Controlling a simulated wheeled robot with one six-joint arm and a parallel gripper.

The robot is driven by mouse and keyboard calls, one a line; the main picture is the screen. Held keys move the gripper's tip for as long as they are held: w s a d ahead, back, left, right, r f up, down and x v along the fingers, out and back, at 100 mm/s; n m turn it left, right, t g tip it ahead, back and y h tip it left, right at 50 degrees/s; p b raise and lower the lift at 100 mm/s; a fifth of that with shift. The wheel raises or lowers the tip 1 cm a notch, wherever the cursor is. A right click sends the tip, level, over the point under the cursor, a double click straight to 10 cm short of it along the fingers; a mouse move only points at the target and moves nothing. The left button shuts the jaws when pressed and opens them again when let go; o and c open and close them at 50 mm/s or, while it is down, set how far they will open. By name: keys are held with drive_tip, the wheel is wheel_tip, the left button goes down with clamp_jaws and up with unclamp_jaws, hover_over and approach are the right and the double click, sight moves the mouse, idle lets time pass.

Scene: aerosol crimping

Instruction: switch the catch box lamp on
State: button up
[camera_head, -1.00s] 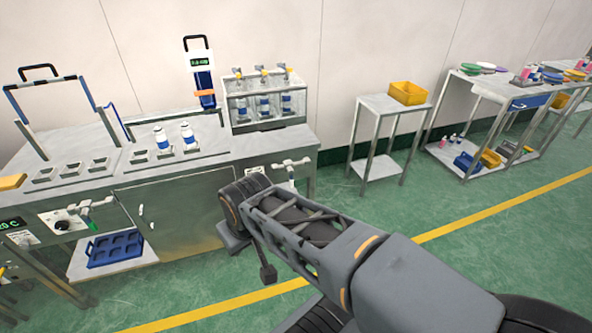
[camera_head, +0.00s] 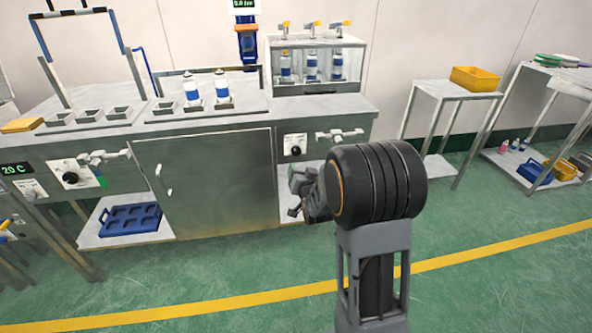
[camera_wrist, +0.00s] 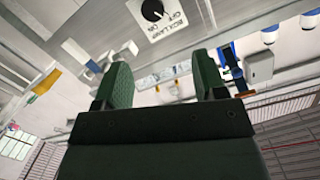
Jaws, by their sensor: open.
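A dark round knob on a white label plate (camera_head: 295,146) sits on the bench front, right of the cabinet door. In the wrist view the plate shows upside down with a black knob (camera_wrist: 152,10) and lettering that seems to read box lamp. The knob is cut by the top edge, and I cannot tell which way it points. My gripper (camera_head: 303,190) is below the knob, partly hidden by my wrist. In the wrist view my gripper (camera_wrist: 163,80) is open, with nothing between its fingers, and apart from the knob.
A grey lever fitting (camera_head: 338,135) sticks out right of the knob. Another knob (camera_head: 70,178) is at the left. A cabinet door (camera_head: 215,185) has a handle. A clear case (camera_head: 310,50) with cans stands on the bench. The green floor in front is clear.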

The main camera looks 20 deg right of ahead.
sight(296, 153)
drive_tip(key=shift+m+t+h, duration=0.3)
drive_tip(key=shift+t, duration=0.4)
drive_tip(key=b+x, duration=0.1)
drive_tip(key=x, duration=0.4)
drive_tip(key=f+x, duration=0.1)
drive_tip(key=x, duration=0.3)
drive_tip(key=f+b+x, duration=0.1)
drive_tip(key=x, duration=0.4)
drive_tip(key=shift+w+d+f+b, duration=0.2)
drive_tip(key=shift+d+f+b, duration=0.05)
drive_tip(key=shift+d+b, duration=0.1)
drive_tip(key=shift+c, duration=0.5)
